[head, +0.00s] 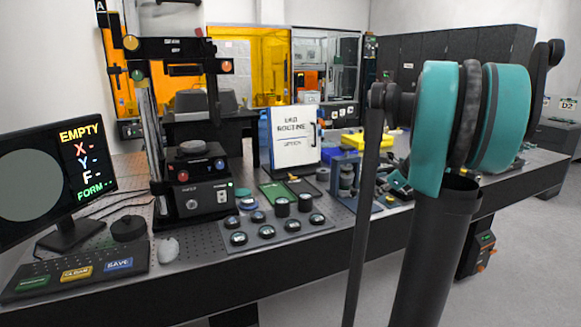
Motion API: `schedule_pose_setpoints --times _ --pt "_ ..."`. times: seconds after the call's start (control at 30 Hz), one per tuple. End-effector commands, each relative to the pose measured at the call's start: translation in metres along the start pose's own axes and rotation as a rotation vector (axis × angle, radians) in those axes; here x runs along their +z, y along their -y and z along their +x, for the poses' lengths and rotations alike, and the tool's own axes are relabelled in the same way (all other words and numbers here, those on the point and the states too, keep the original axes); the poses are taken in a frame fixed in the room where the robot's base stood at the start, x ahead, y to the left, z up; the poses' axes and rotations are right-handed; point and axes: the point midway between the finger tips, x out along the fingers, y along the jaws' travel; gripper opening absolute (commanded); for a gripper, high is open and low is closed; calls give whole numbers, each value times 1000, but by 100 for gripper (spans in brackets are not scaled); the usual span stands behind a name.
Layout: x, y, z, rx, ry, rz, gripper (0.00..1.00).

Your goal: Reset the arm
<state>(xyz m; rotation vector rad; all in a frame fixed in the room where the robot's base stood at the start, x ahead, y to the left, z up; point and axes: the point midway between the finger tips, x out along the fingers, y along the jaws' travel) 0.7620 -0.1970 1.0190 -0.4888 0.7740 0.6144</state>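My arm (440,130), with teal shells and black joints, stands large at the right in the head view. Its dark column rises from the bottom edge, and a thin dark link hangs down on its left side. Its upper joints are bunched together above the column, in front of the right part of the bench. I cannot make out my gripper or its fingers. A small teal and dark shape (397,181) shows just left of the column, but I cannot tell what it is.
The bench (300,240) carries the interferometer (190,180), a monitor (45,180) reading "EMPTY", a tray with several round pieces (273,229), a "LAB ROUTINE" sign (293,137) and a yellow block (366,139). The floor (540,240) at right is clear.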

Motion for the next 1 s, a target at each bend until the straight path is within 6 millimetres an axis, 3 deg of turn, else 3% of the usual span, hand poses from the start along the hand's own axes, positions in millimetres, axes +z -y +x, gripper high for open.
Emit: schedule_pose_setpoints --times 0.03,0.1,0.3,0.5,0.6,0.8,1.0 --pt "-1 -28 9 17 -25 -128 0" --pt "-7 -65 20 41 -66 -345 0" --pt "-39 -166 40 135 -166 -984 0" --pt "-87 -254 47 263 -234 -1621 0" --pt "-112 -287 47 332 -255 -1903 0" --pt "-148 -323 44 432 -277 -2265 0" --pt "-156 -330 43 459 -282 -2355 0"
